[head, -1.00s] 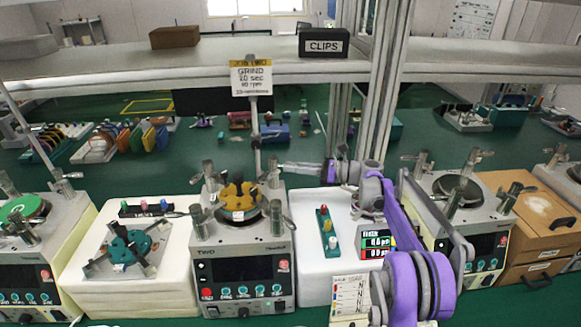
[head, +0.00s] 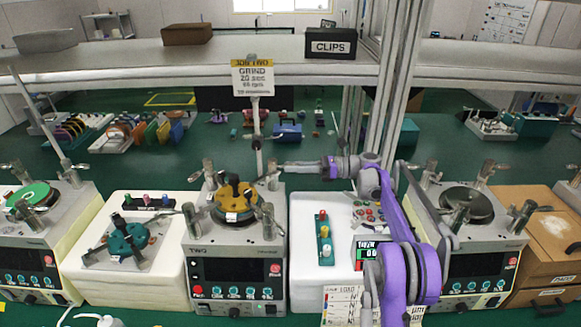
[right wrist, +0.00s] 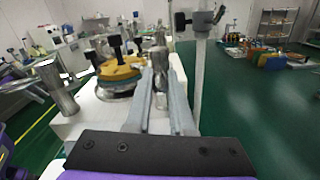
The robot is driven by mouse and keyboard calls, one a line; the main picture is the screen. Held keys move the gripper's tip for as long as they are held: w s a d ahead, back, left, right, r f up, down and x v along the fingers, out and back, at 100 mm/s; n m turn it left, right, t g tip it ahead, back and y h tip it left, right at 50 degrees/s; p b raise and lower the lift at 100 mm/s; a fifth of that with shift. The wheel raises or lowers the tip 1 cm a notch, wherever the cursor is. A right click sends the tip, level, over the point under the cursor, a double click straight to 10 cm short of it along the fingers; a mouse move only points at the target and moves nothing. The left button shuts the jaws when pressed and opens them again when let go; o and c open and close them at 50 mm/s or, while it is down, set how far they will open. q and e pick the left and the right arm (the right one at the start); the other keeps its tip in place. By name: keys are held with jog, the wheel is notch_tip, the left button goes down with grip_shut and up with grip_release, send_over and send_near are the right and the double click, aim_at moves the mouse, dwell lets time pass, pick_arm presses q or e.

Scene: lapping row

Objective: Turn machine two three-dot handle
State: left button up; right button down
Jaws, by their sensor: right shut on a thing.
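Machine two (head: 237,270) is a grey lapping machine labelled TWO, with a dark screen and a row of buttons. A yellow disc-shaped fixture with black knobs (head: 238,203) sits on its plate, with metal posts bearing lever handles around it. My right gripper (head: 284,167) reaches in from the right at the back right post. In the right wrist view its two long grey fingers (right wrist: 158,88) close on the metal handle post (right wrist: 158,58), beside the yellow fixture (right wrist: 118,74). I cannot make out dots on the handle. My left gripper is not in view.
A white block with a teal fixture (head: 128,238) stands left of machine two. More machines (head: 470,230) stand along the row. An upright frame post (head: 390,100) rises behind my arm.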

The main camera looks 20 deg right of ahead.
dwell(0.5)
jog(key=c, duration=0.8)
grip_release()
jog(key=v, duration=0.7)
jog(key=shift+d+b, duration=0.25)
jog(key=shift+b, duration=0.1)
jog(key=shift+s+f, duration=0.1)
